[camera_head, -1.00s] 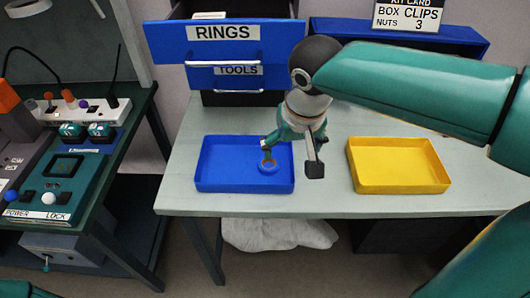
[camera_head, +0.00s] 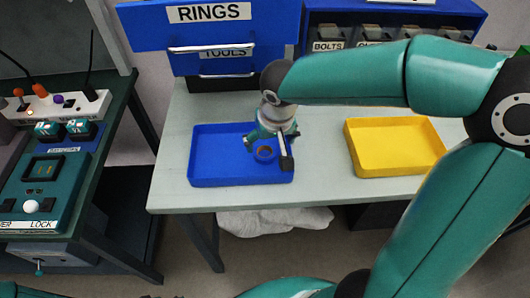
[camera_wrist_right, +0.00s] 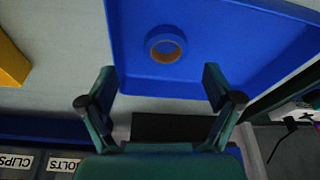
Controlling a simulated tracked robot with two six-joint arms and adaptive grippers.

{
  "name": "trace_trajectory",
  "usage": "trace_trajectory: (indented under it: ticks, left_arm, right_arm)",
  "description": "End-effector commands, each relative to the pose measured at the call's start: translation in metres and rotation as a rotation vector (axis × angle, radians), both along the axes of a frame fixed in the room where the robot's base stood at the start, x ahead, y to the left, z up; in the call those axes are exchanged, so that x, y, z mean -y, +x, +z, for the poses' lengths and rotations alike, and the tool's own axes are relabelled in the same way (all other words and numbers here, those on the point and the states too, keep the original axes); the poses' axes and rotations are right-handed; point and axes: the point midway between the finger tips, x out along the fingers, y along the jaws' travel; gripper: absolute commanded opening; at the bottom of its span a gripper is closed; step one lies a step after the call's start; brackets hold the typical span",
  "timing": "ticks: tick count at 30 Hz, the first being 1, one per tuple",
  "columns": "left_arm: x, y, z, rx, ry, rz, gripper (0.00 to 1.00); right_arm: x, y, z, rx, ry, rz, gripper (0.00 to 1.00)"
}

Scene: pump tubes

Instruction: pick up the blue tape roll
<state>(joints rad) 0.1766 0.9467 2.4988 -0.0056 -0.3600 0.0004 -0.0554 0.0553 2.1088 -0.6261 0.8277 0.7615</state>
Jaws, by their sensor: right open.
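The blue tape roll (camera_head: 265,153) lies flat in the blue tray (camera_head: 207,170), towards its right side; its brown inner ring shows. In the right wrist view the roll (camera_wrist_right: 166,38) sits inside the tray (camera_wrist_right: 215,20), ahead of the fingertips and between their lines. My right gripper (camera_head: 267,153) is over the right part of the blue tray, its fingers spread on both sides of the roll in the head view. In the right wrist view it is open and empty (camera_wrist_right: 160,75). My left gripper is not in view.
A yellow tray (camera_head: 394,147) stands to the right on the pale table (camera_head: 322,165). Behind are the blue drawers labelled RINGS (camera_head: 208,14) and TOOLS, and a blue bin rack (camera_head: 400,15). A bench with switches (camera_head: 50,170) is on the left.

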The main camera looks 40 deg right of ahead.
Motion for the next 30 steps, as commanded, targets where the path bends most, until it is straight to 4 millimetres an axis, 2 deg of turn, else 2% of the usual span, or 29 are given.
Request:
trace_trajectory:
  ticks: [5,15,24,30]
  left_arm:
    - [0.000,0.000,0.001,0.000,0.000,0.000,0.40]
    - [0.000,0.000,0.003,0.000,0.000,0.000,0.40]
    - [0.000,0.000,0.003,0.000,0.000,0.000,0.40]
    - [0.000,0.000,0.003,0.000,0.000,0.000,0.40]
  right_arm:
    - [0.000,0.003,-0.009,-0.002,0.000,0.001,0.90]
    - [-0.001,0.018,-0.050,-0.003,0.000,-0.001,0.90]
    - [0.000,0.019,-0.054,0.000,0.001,-0.001,0.90]
    - [0.000,0.019,-0.053,0.000,0.001,-0.001,0.57]
